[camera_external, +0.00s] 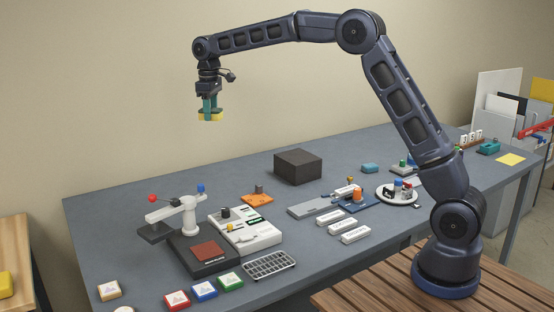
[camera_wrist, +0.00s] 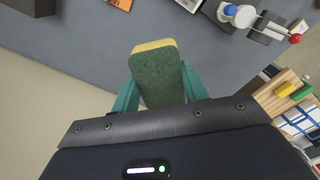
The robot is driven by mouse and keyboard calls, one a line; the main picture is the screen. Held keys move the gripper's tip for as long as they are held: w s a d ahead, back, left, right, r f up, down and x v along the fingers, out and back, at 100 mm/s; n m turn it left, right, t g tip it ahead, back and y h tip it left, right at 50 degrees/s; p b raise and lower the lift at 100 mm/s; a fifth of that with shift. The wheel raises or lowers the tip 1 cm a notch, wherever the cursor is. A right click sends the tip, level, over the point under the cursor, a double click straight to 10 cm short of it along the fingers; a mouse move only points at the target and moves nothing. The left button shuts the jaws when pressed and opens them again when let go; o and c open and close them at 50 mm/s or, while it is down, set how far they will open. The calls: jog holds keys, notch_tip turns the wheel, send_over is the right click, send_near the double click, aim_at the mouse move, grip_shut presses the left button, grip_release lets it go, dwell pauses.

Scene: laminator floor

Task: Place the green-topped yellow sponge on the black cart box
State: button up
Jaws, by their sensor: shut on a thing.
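My gripper (camera_external: 210,105) is shut on the green-topped yellow sponge (camera_external: 210,117), high above the table's back left part. In the wrist view the sponge (camera_wrist: 158,78) shows its green face and a yellow edge between the teal fingers of my gripper (camera_wrist: 158,88). The black cart box (camera_external: 298,167) stands on the table near its back edge, to the right of and below my gripper. A dark corner, seemingly of this box (camera_wrist: 32,5), shows at the top left of the wrist view. Nothing lies on the box's top.
The grey-blue table (camera_external: 150,200) is clear around the box's left and back. A white post with arms (camera_external: 188,212), a white device (camera_external: 245,232) and an orange block (camera_external: 257,197) stand front left of the box. A grey plate (camera_external: 312,207) lies in front of it.

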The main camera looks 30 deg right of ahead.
jog(key=w+d+m, duration=0.2)
jog(key=w+d, duration=0.2)
jog(key=d, duration=0.7)
jog(key=w+d+m, duration=0.3)
jog(key=d, duration=0.8)
jog(key=m, duration=0.4)
send_over(298, 156)
notch_tip(298, 156, down, 20)
jog(key=shift+f, duration=2.5)
jog(key=shift+f, duration=0.15)
jog(key=o, duration=0.7)
jog(key=shift+o, duration=1.3)
